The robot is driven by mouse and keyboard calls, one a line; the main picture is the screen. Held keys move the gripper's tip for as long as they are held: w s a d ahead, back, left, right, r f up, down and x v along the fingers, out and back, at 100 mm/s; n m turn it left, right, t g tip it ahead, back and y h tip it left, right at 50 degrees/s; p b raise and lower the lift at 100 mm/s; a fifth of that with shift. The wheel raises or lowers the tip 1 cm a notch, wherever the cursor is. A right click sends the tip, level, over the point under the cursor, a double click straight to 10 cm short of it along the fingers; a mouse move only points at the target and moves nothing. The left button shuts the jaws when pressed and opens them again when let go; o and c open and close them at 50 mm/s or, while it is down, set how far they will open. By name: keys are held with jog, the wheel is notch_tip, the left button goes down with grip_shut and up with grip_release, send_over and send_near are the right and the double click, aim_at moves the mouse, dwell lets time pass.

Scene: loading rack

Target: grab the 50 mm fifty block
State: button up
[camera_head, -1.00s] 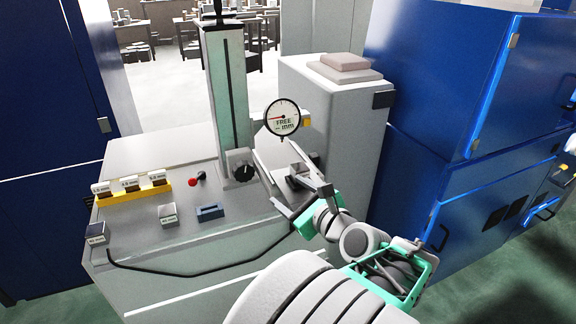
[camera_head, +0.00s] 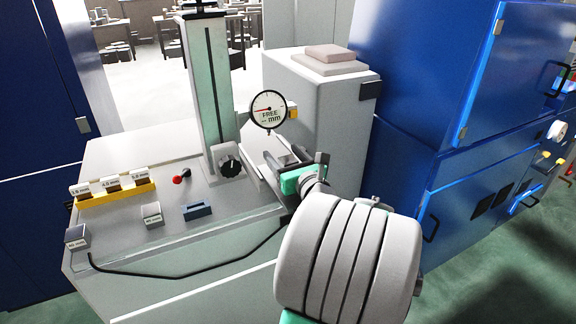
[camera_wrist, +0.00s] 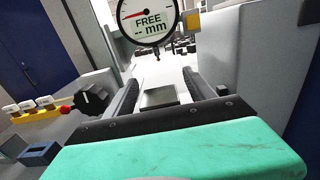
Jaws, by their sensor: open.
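My gripper (camera_head: 292,162) is open beside the dial gauge at the right end of the bench. Its two dark fingers (camera_wrist: 160,80) reach forward in the wrist view. A grey square face (camera_wrist: 160,97) shows between them; I cannot tell whether it is a block or part of the gauge stand. In the head view, two small grey blocks with mm labels stand on the bench: one near the middle (camera_head: 152,214) and one at the front left corner (camera_head: 77,237). Their numbers are too small to read surely, so I cannot tell which is the 50 mm block.
The dial gauge (camera_head: 268,109) reads FREE and hangs close above my gripper. The gauge column (camera_head: 210,95) with its black knob (camera_head: 230,166) stands to the left. A yellow rack (camera_head: 115,193) holds labelled pieces. A blue slotted piece (camera_head: 198,211) and a black cable lie on the bench.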

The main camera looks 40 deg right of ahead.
jog(key=shift+w, duration=0.2)
jog(key=shift+c, duration=0.2)
grip_shut()
dwell(0.4)
jog(key=shift+r, duration=0.1)
